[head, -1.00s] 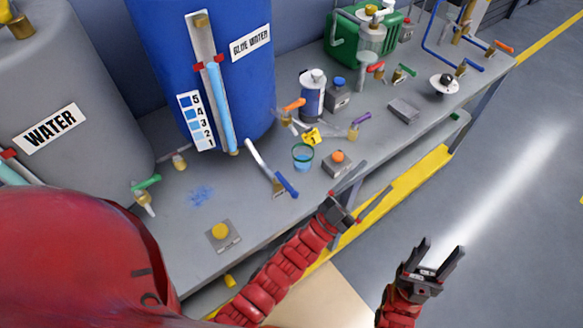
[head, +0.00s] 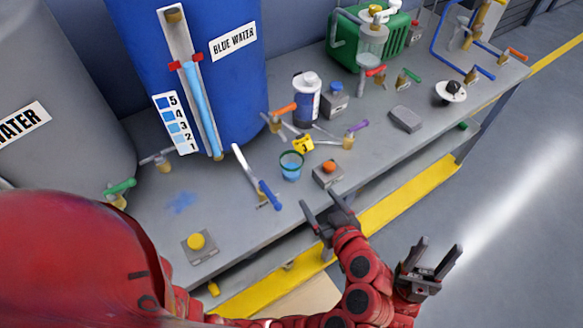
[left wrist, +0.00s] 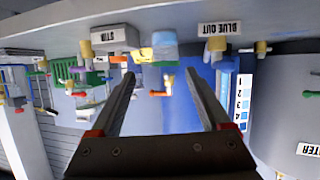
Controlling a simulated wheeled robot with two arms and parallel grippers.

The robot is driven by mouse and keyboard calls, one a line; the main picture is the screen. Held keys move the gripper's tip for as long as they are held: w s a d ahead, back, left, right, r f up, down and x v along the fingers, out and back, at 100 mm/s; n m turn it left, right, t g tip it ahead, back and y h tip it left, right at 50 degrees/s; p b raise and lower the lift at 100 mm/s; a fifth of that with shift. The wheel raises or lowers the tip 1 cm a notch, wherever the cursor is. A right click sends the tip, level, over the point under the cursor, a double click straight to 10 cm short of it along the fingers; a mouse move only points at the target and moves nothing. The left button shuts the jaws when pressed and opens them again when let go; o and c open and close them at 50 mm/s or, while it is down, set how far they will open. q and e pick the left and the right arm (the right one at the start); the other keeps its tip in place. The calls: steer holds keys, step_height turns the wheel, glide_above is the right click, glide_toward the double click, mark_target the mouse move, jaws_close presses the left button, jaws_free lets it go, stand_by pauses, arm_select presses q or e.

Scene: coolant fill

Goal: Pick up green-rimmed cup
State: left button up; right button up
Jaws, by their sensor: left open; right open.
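The green-rimmed cup (head: 291,166) stands upright on the workbench near its front edge, with blue contents. In the left wrist view, which looks upside down, a light blue shape with a greenish lower edge (left wrist: 165,48) appears to be the cup, beyond and between the fingertips. My left gripper (head: 329,200) is open and empty at the bench's front edge, to the right of and nearer than the cup, apart from it. Its open fingers also show in the left wrist view (left wrist: 169,70). My right gripper (head: 440,250) is open and empty over the floor, off the bench.
An orange button box (head: 327,175) stands just right of the cup. A blue-handled valve (head: 268,195) is to its left. A yellow block marked 3 (head: 302,146) and a purple-handled valve (head: 350,135) are behind. A large blue water tank (head: 230,90) stands further back.

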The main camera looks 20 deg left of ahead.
mark_target(295, 175)
arm_select(q)
steer(key=p+x, duration=0.1)
steer(key=x, duration=0.2)
steer(key=p+x, duration=0.1)
steer(key=x, duration=0.3)
steer(key=a+x, duration=0.1)
steer(key=x, duration=0.3)
steer(key=shift+s+p, duration=0.35)
steer(key=shift+p, duration=0.05)
steer(key=shift+w+a+f, duration=0.15)
steer(key=shift+w+f, duration=0.05)
steer(key=shift+f, duration=0.05)
steer(key=p+x, duration=0.3)
steer(key=x, duration=0.1)
steer(key=shift+w+a+f, duration=0.1)
steer(key=shift+w+a, duration=0.05)
steer(key=shift+w, duration=0.05)
steer(key=shift+w+a+f, duration=0.15)
steer(key=shift+w+f, duration=0.15)
steer(key=c, duration=1.1)
steer(key=shift+r, duration=0.1)
